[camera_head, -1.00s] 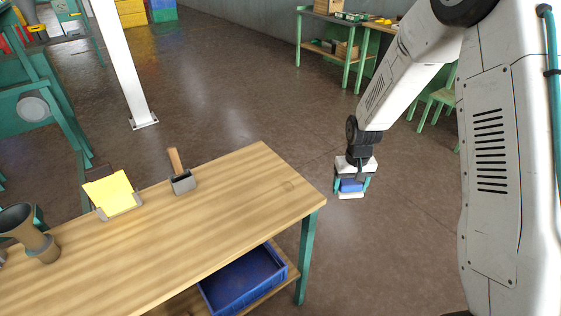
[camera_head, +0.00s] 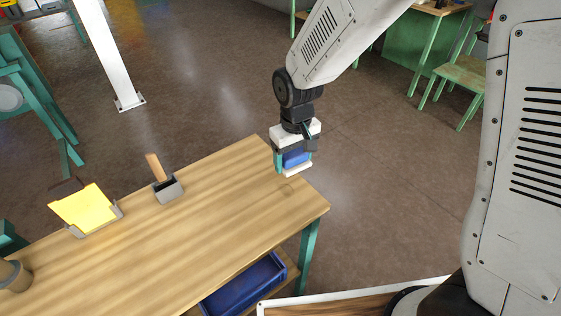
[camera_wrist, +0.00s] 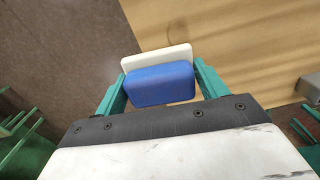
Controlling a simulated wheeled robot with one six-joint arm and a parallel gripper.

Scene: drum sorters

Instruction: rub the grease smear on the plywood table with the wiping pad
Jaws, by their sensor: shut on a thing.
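My gripper (camera_head: 293,160) is shut on the wiping pad, which has a blue body (camera_head: 295,156) and a white underside (camera_head: 298,169). The pad also shows between the teal fingers in the wrist view (camera_wrist: 160,84). I hold it above the right far edge of the plywood table (camera_head: 215,215); I cannot tell how high. A faint brownish smear (camera_head: 287,188) lies on the table top near that right end, just below the pad in the head view. The smear shows partly in the wrist view (camera_wrist: 180,42), beyond the pad's white edge.
A grey holder with a wooden-handled tool (camera_head: 168,188) and a yellow sheet in a stand (camera_head: 86,208) stand along the table's far edge. A cup-like funnel (camera_head: 14,276) is at the left. A blue bin (camera_head: 245,286) sits on the lower shelf. The table's middle is clear.

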